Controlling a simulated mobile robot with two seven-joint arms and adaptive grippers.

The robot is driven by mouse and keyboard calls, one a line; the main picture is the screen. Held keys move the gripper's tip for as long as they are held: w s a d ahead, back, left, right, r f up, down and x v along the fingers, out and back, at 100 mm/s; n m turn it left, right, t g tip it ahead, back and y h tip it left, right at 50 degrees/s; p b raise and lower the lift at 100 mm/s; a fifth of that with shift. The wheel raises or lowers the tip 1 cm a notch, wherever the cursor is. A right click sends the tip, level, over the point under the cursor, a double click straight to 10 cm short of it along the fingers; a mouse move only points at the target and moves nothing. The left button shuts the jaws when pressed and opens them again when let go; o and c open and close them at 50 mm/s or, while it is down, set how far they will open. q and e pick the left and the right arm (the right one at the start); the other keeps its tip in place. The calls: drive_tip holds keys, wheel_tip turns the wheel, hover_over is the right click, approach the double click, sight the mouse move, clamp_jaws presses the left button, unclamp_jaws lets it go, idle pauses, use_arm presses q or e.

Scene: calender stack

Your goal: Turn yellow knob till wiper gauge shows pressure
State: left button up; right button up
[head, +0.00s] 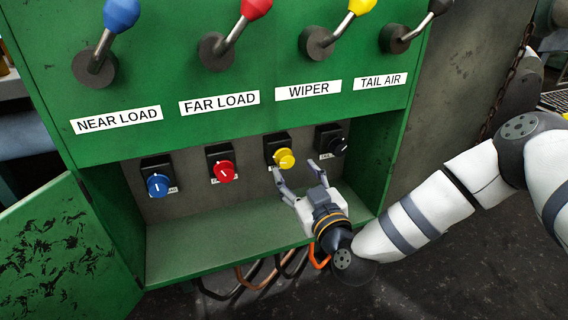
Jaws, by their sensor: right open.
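The yellow knob (286,159) sits on a black block on the back wall of the green cabinet's recess, under the WIPER label (308,91). A pale mark shows on its face. My right gripper (295,169) is inside the recess, just below and in front of the yellow knob. Its fingers are open and spread, with nothing between them. I cannot tell whether a fingertip touches the knob. No pressure gauge shows in this view. My left gripper is out of view.
A blue knob (157,185) and a red knob (223,170) are to the left, and a black knob (338,145) is close on the right. Levers with coloured balls stand above. An open green door (65,250) is at lower left. Cables hang below the shelf (220,244).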

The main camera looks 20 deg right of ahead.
sight(287, 161)
drive_tip(key=w+b, duration=0.1)
drive_tip(key=w, duration=0.6)
drive_tip(key=shift+a+f+b, duration=0.1)
drive_tip(key=shift+a+b, duration=0.05)
drive_tip(key=shift+b, duration=0.15)
drive_tip(key=shift+c, duration=0.5)
drive_tip(key=c, duration=1.1)
